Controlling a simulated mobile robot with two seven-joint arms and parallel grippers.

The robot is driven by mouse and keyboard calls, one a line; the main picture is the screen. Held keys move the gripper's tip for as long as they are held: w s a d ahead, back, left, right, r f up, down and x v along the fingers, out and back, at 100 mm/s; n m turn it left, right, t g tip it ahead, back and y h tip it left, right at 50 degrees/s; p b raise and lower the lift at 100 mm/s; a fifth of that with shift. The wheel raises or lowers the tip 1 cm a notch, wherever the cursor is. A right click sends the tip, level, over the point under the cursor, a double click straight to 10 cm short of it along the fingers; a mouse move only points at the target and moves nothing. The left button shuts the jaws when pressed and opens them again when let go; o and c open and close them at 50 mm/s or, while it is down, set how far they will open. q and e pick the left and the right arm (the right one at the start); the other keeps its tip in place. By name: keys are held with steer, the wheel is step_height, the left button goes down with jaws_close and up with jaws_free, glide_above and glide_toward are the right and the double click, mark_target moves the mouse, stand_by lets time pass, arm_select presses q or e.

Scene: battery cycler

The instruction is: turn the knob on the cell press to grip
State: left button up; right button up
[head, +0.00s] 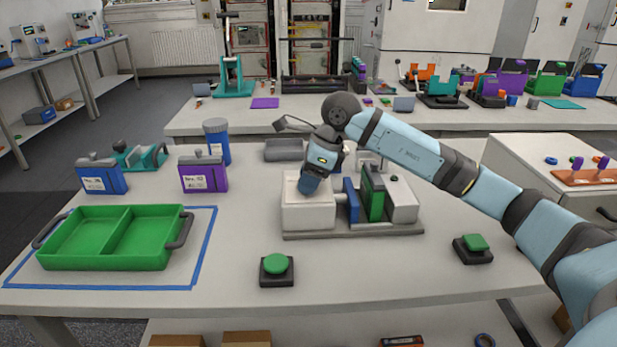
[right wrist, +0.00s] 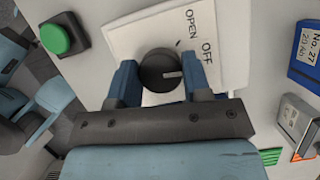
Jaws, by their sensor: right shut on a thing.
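The cell press (head: 308,212) is a white block on a grey base at the middle of the table. Its black round knob (right wrist: 158,66) shows in the right wrist view, on a white panel (right wrist: 140,32) lettered "OPEN" and "OFF". The knob's white mark points right in that view, below the word "OFF"; no "GRIP" lettering shows. My right gripper (right wrist: 160,80) is shut on the knob, one blue finger on each side. In the head view my right gripper (head: 309,184) is over the press top and hides the knob. My left gripper is not in view.
Green push buttons (head: 277,264) and (head: 474,243) stand at the table front. A green tray (head: 105,262) lies at left. A blue case (head: 101,176), a purple case (head: 203,174) and a blue cylinder (head: 216,140) stand behind it. Green and blue plates (head: 373,193) stand right of the press block.

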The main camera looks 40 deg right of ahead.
steer(key=m+h, duration=0.1)
steer(key=m, duration=0.2)
steer(key=m+t+h, duration=0.1)
steer(key=m, duration=0.2)
steer(key=shift+m+t, duration=0.3)
stand_by(0.5)
steer(key=o, duration=0.9)
steer(key=shift+r, duration=0.1)
arm_select(q)
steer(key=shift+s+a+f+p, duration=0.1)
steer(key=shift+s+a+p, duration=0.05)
steer(key=shift+p, duration=0.65)
arm_select(e)
steer(key=shift+v, duration=6.9)
steer(key=shift+a, duration=0.15)
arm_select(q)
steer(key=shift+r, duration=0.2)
